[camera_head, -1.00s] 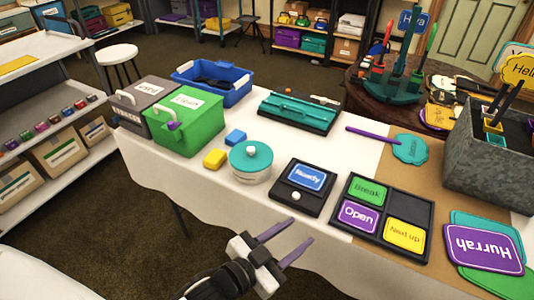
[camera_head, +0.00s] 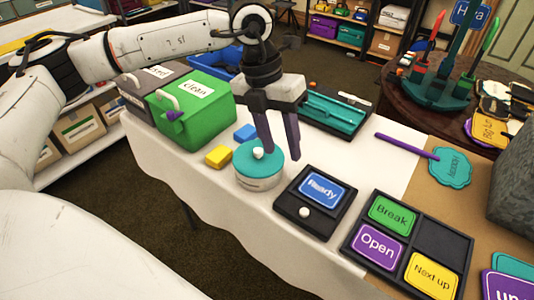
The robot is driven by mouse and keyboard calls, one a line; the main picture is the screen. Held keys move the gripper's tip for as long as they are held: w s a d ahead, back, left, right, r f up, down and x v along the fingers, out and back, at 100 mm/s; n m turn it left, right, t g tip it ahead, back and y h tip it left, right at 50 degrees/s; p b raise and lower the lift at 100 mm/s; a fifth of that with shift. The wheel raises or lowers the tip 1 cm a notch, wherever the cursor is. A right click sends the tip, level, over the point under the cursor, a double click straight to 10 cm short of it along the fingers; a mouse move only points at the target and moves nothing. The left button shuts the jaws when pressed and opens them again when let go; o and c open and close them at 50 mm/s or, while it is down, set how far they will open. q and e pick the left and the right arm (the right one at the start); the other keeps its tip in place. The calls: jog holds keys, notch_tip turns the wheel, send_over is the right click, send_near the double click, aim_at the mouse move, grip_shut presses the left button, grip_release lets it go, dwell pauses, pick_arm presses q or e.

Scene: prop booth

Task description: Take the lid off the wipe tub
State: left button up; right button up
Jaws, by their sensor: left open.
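The wipe tub (camera_head: 258,183) is a round white tub near the front edge of the table. Its teal lid (camera_head: 247,168) with a white knob (camera_head: 258,153) sits on it. My left gripper (camera_head: 281,155) comes down from above with its purple fingers open and empty. One finger overlaps the lid just right of the knob; the other shows beyond the lid's right edge. The knob is not between the fingers in this view, and I cannot tell if a finger touches the lid. My right gripper is not in view.
Yellow (camera_head: 219,156) and blue (camera_head: 245,133) blocks lie left of the tub. The green Clean box (camera_head: 205,118) stands further left. The black Ready sign holder (camera_head: 315,216) is close on the right. A teal tray (camera_head: 335,110) lies behind the gripper.

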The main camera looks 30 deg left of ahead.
aim_at(258, 150)
pick_arm(q)
jog(key=w+a+y, duration=0.1)
jog(key=a, duration=0.1)
jog(key=a+n+y, duration=0.1)
jog(key=a, duration=0.2)
jog(key=w+a+f+t, duration=0.1)
jog(key=a, duration=0.2)
jog(key=shift+w+a+y, duration=0.1)
jog(key=shift+w+y, duration=0.2)
jog(key=shift+y, duration=0.1)
jog(key=shift+w+f, duration=0.15)
jog(key=shift+f, duration=1.4)
jog(key=shift+w+f, duration=0.15)
jog(key=shift+f, duration=1.4)
jog(key=shift+c, duration=0.3)
grip_shut()
